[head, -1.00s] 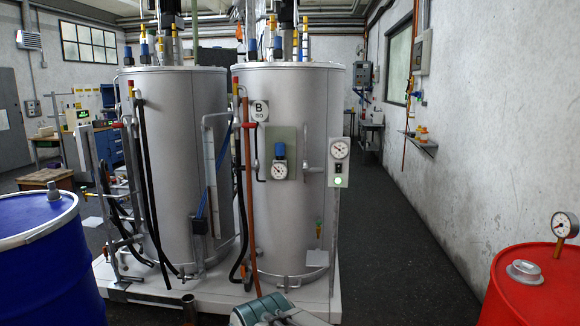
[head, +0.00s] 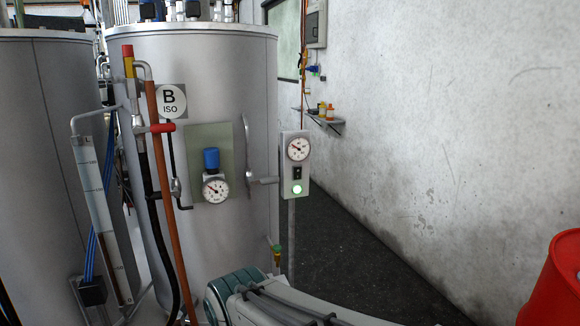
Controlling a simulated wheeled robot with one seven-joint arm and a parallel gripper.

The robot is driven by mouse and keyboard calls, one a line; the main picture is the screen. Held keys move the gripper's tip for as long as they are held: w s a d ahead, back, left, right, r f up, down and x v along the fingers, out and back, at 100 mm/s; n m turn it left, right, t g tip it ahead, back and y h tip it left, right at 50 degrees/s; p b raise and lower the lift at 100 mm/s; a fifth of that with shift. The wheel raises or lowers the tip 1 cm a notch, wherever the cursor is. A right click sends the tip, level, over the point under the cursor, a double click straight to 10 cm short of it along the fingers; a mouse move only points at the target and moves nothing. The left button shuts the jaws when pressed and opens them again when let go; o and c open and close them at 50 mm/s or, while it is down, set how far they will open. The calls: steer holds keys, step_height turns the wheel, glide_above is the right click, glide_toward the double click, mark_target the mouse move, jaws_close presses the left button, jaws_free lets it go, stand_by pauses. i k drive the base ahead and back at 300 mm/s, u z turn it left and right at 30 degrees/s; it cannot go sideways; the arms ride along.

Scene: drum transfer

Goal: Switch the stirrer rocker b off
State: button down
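The stirrer rocker b (head: 297,173) is a small black switch on a grey panel (head: 287,190) at the right side of tank B (head: 230,110). Part of my arm shows at the bottom middle, below the panel. My gripper is not in view.
A second tank (head: 40,170) stands at the left. Pipes, hoses and a level gauge (head: 103,215) run between the tanks. A red drum (head: 558,285) is at the lower right. Dark floor (head: 370,260) lies open between the panel and the right wall.

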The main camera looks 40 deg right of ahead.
mark_target(297, 172)
steer(key=z, duration=0.85)
steer(key=i, duration=0.8)
steer(key=z, duration=1.15)
steer(key=i, duration=0.2)
steer(key=z, duration=0.1)
